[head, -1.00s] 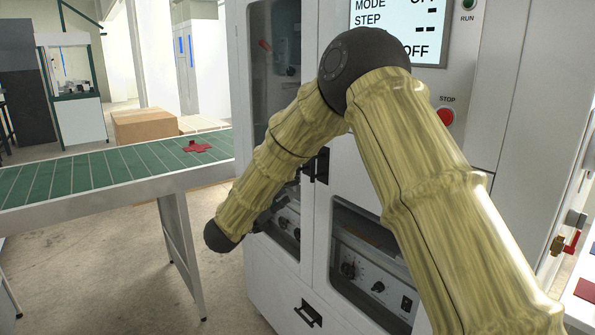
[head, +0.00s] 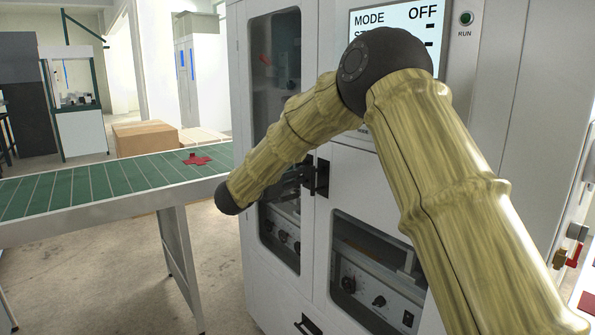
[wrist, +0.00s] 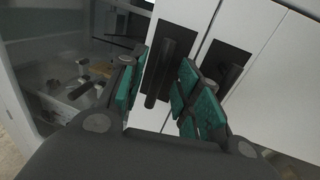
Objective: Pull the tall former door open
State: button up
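The tall former door (head: 312,75) is the narrow white door with a long window on the left of the machine front; it looks shut. In the wrist view, its dark bar handle (wrist: 160,74) on a black plate lies in line with the gap between my fingers. My gripper (wrist: 164,88) is open, with green pads on either side of that gap. I see no finger closed on the bar. A second dark handle, on the neighbouring door, lies partly behind the right finger. In the head view my forearm hides most of the gripper.
The control screen (head: 385,22) is above my arm. Bare floor shows in front of the conveyor.

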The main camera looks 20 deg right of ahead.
jog(key=shift+x, duration=1.35)
jog(key=shift+r, duration=0.1)
grip_shut()
